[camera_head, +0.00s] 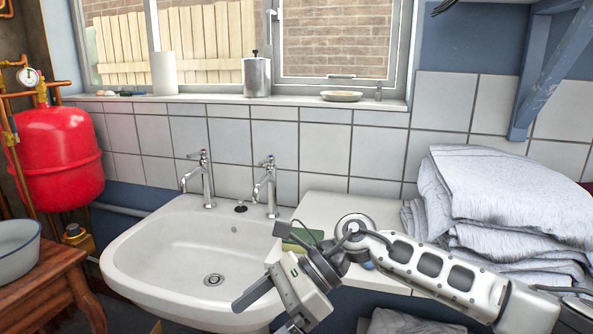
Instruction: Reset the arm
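My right arm comes in from the right edge, in front of the white counter, and bends down to the left. My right gripper (262,317) is at the bottom centre, in front of the sink's right front edge. Its dark fingers stand apart with nothing seen between them; one is partly cut off by the bottom edge. My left arm and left gripper are not in view. No rotary ironer shows.
A white sink (150,252) with two taps fills the left centre. Folded grey-white cloths (505,195) are stacked at right on the counter (325,207). A green item (297,236) lies behind my wrist. A red tank (60,155) and wooden stool (55,275) stand at left.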

